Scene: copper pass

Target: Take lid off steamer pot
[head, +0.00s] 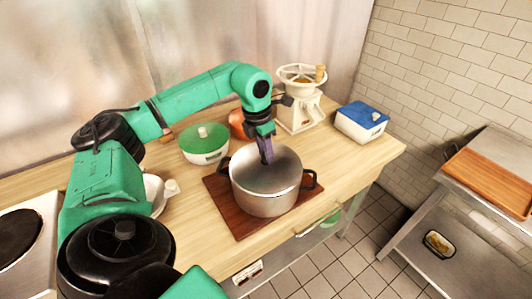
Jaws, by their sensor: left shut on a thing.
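A silvery steamer pot (266,201) with dark side handles stands on a reddish-brown board on the wooden counter. Its grey lid (285,172) covers the top of the pot. I cannot see a clear gap between lid and pot. My left gripper (267,158) points down over the middle of the lid. It is shut on the lid's knob, which its fingers hide. My right gripper is out of view.
The board (239,228) lies under the pot. Behind are a green-lidded bowl (204,154), a copper-coloured vessel (237,124), a cream grinder (300,116) and a blue-topped box (361,124). A white piece (153,194) sits left. Counter right of the pot is clear.

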